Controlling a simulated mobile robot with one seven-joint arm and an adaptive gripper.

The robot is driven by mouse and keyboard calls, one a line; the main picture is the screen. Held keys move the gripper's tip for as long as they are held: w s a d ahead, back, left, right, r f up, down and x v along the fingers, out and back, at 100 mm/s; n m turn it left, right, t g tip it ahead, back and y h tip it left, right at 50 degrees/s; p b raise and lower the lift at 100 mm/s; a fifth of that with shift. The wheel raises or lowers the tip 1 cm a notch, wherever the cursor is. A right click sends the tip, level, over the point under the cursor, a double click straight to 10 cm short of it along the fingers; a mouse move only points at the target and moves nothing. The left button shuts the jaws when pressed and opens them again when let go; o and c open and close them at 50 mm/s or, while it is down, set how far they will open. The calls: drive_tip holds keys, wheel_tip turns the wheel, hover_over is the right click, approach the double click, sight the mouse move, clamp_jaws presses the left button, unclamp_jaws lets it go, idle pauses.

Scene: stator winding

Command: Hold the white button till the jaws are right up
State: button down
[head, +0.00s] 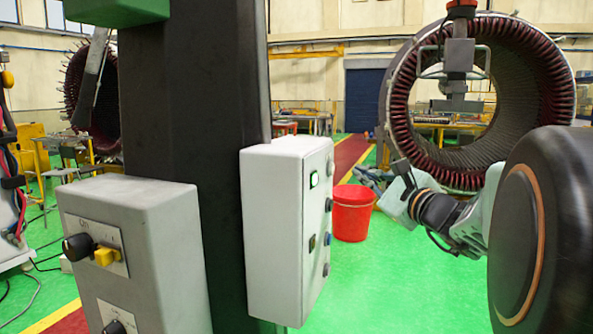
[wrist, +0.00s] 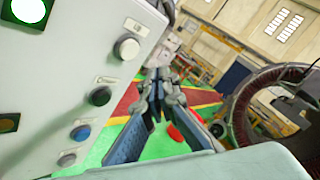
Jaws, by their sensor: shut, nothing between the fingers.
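A white control box (head: 285,225) is fixed to a dark column, with a row of buttons along its right edge. In the wrist view its panel (wrist: 75,60) shows a pale white button (wrist: 127,48) at the top, a black button (wrist: 99,96), a blue button (wrist: 80,132) and another pale button (wrist: 66,159) at the bottom. My gripper (head: 366,178) is shut and empty, right of the box. In the wrist view my gripper (wrist: 157,85) is apart from the buttons. A grey clamp-like fixture (head: 458,60) hangs in front of the large stator ring (head: 398,100); its jaw state is unclear.
A lit green indicator (head: 314,180) is on the box. A red bucket (head: 352,214) stands on the green floor behind my gripper. A grey box with a black knob and yellow switch (head: 140,215) is at front left. Open floor lies between the box and my arm.

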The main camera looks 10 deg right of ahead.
drive_tip(key=shift+s+d, duration=0.55)
drive_tip(key=shift+d, duration=0.25)
